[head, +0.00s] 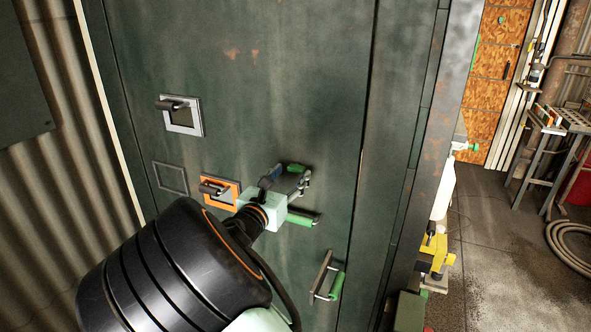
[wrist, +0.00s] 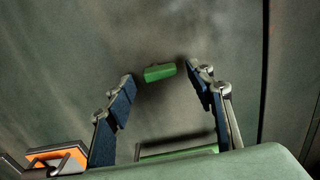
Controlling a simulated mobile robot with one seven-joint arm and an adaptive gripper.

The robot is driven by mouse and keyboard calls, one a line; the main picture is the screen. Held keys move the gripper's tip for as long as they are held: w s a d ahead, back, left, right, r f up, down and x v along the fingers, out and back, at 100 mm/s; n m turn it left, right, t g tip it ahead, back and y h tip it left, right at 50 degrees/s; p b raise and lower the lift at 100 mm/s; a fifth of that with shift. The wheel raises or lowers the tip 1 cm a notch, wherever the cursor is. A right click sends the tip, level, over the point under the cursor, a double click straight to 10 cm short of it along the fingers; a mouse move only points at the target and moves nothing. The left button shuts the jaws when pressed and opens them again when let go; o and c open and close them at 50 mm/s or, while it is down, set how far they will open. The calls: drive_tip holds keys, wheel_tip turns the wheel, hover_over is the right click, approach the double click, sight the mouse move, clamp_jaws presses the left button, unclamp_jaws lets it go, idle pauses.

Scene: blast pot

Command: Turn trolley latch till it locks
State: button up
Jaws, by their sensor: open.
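My gripper (head: 290,182) is open in front of a dark green metal panel (head: 300,80). In the wrist view its two fingers (wrist: 163,74) stand apart, with a short green grip (wrist: 160,72) seen between the fingertips, apart from both. Depth to the grip is hard to judge. A green-gripped lever (head: 302,219) is just below my gripper and shows partly behind its body in the wrist view (wrist: 180,152). An orange-framed latch (head: 219,192) is to the left, also at the wrist view's lower left (wrist: 58,157). No label shows which is the trolley latch.
A white-framed latch (head: 182,116) and an empty frame (head: 170,178) are on the panel's left. A green-gripped handle (head: 336,286) is at lower right. A yellow fitting (head: 436,250) sits beyond the panel's right edge. Open floor (head: 490,255) lies farther right.

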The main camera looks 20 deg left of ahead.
drive_tip(key=shift+w+d, duration=0.1)
drive_tip(key=shift+w, duration=1)
drive_tip(key=c, duration=1.2)
drive_tip(key=shift+o, duration=0.2)
